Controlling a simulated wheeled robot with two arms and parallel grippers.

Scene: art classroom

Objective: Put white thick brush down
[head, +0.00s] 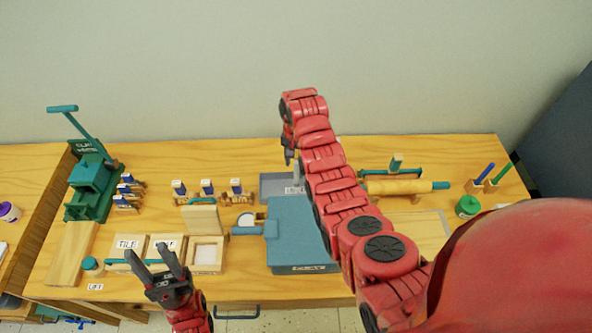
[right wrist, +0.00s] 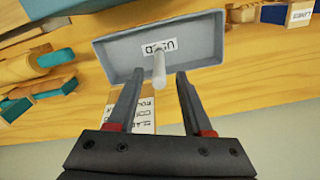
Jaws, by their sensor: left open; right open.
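The white thick brush (right wrist: 159,68) shows in the right wrist view as a pale rod over the grey tray (right wrist: 105,48) labelled USED. Its lower end is hard to make out. My right gripper (right wrist: 157,80) is open, with its fingertips on either side of the rod's near end and gaps between. In the head view the right gripper (head: 289,157) is above the grey tray (head: 270,180), which the arm partly hides. My left gripper (head: 158,266) is open and empty near the table's front, by the tile boxes.
A blue clay box (head: 297,238) stands in front of the tray. A green press (head: 92,180) is at the left. A rolling pin (head: 405,187) lies right of my right arm. Small labelled stamps (head: 207,190) stand left of the tray.

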